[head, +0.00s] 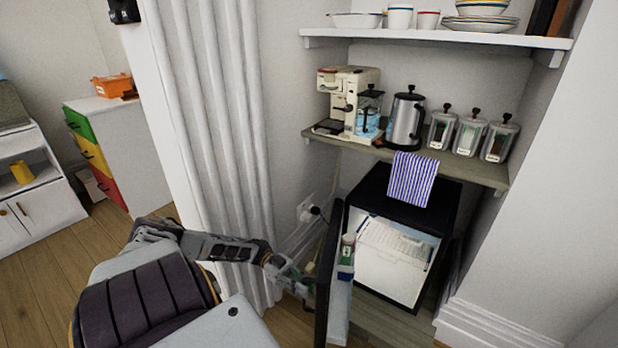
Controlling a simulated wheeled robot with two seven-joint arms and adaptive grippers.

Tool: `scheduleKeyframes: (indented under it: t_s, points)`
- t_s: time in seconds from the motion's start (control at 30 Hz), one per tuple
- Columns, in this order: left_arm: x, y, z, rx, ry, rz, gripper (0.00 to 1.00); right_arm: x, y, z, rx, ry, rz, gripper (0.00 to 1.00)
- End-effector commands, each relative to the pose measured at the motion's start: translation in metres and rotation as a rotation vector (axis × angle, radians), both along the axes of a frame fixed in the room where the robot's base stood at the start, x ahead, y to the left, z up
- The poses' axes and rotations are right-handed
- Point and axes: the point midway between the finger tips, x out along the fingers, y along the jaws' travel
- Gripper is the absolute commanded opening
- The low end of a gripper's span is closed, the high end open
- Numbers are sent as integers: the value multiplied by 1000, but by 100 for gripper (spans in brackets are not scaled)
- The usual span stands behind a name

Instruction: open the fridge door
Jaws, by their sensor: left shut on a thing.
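The small black fridge (446,215) stands on the floor under the lower shelf. Its door (324,285) stands wide open, swung out to the left and toward me, so the white interior (385,262) shows. The door's inner side has a rack with a small bottle (347,249). My left gripper (306,288) is at the outer face of the door and is shut on it, apparently at the handle. The fingertips and the exact grip are small and partly hidden. My right gripper is not in view.
A striped towel (410,178) hangs from the lower shelf (455,167) over the fridge's top. A coffee machine (350,98), a kettle (405,122) and several canisters stand on that shelf. A white curtain (215,120) hangs left of the door.

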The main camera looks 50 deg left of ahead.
Motion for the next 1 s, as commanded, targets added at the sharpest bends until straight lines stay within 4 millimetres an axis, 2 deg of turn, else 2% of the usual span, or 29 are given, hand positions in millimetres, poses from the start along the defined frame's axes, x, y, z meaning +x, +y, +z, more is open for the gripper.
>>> scheduleKeyframes:
  t_s: [0.37,0.4,0.57,1.0]
  points:
    - [0,2,0,2,-1,2,0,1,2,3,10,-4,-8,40]
    - [0,2,0,2,-1,2,12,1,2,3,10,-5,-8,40]
    - [0,2,0,2,-1,2,33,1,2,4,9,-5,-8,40]
    - [-1,3,0,1,-1,1,34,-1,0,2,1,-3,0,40]
